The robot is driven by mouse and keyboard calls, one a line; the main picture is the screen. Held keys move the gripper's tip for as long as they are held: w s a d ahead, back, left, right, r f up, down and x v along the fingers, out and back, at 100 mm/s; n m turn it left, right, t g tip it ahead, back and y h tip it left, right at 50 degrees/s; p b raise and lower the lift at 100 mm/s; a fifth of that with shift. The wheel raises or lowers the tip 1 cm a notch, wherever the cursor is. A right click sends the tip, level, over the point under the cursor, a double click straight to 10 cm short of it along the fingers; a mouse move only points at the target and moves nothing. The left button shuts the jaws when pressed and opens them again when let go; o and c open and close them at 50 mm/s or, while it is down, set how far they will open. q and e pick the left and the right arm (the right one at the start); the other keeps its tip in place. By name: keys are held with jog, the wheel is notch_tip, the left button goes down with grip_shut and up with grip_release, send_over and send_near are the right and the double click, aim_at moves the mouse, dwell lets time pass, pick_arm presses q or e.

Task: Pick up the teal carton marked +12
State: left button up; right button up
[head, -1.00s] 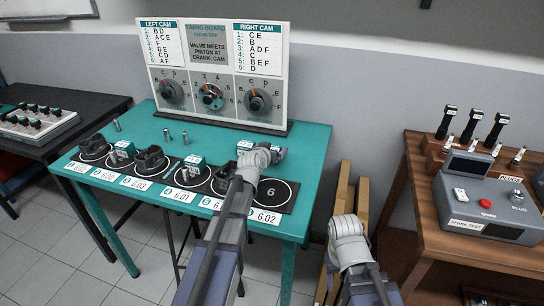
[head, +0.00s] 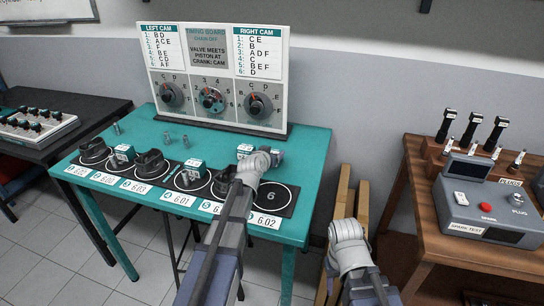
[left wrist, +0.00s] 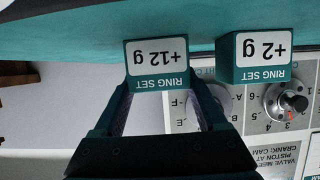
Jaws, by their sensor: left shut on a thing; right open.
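The teal carton marked +12 (left wrist: 157,62) shows upside down in the left wrist view, its white label facing me. The fingers of my left gripper (left wrist: 160,100) are shut on it. A second teal carton marked +2 (left wrist: 253,55) stands beside it, a small gap apart. In the head view my left gripper (head: 276,154) is over the teal table's right part, where my wrist hides much of the held carton. I cannot tell whether the held carton touches the table. My right wrist shows right of the table in the head view, but its jaws are hidden.
The timing board (head: 211,75) stands behind the cartons. Black parts, more teal cartons and numbered black pads (head: 270,196) line the table's front. A wooden bench (head: 415,185) with a spark tester (head: 485,210) stands at the right.

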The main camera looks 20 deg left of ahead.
pick_arm(q)
jog(key=shift+r, duration=0.1)
notch_tip(320, 180, up, 10)
jog(key=p, duration=1)
